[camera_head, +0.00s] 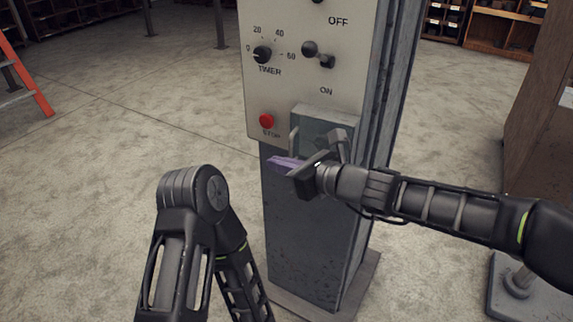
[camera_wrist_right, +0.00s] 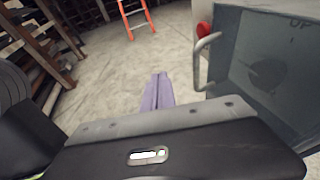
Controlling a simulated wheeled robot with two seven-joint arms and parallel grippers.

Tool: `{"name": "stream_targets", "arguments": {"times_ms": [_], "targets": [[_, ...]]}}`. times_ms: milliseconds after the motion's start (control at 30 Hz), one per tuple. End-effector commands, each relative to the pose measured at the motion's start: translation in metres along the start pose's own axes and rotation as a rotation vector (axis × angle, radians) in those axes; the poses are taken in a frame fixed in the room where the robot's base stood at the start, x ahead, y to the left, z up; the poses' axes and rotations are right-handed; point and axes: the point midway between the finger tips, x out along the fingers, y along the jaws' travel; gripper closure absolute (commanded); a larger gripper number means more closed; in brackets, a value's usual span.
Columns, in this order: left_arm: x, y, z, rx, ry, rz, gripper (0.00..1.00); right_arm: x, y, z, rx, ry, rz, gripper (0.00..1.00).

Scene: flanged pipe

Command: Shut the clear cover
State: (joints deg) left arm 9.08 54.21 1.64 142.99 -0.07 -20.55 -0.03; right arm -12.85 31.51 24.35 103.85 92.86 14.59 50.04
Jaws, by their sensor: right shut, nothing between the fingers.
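The clear cover (camera_head: 316,128) is a see-through panel on a box at the lower right of the grey control panel. In the right wrist view the cover (camera_wrist_right: 262,62) fills the right side, with a dark round shape behind it. A pale bar handle (camera_wrist_right: 207,62) stands at its left edge; I cannot tell how far the cover stands open. My right gripper (camera_head: 281,162) has purple fingers, shut and empty, just below and left of the cover. The fingers (camera_wrist_right: 158,92) show left of the handle, apart from it in the picture. My left gripper is out of view.
The control panel (camera_head: 289,88) carries a timer knob (camera_head: 262,54), black switches (camera_head: 318,54) and a red stop button (camera_head: 266,121). It stands on a grey column (camera_head: 305,225). An orange ladder (camera_head: 26,75) stands far left. A brown cabinet (camera_head: 541,105) stands right.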

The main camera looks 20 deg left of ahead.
Motion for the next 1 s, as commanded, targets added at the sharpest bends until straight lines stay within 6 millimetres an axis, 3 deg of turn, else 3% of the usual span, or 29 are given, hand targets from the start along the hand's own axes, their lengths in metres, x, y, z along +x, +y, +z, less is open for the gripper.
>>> {"name": "stream_targets", "arguments": {"times_ms": [600, 1000], "targets": [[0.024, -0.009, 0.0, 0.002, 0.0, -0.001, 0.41, -0.052, 0.076, 0.013, 0.0, 0.0, -0.001, 1.0], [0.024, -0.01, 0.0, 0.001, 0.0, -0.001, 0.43, -0.056, 0.081, 0.013, 0.001, 0.001, -0.001, 1.0]]}}
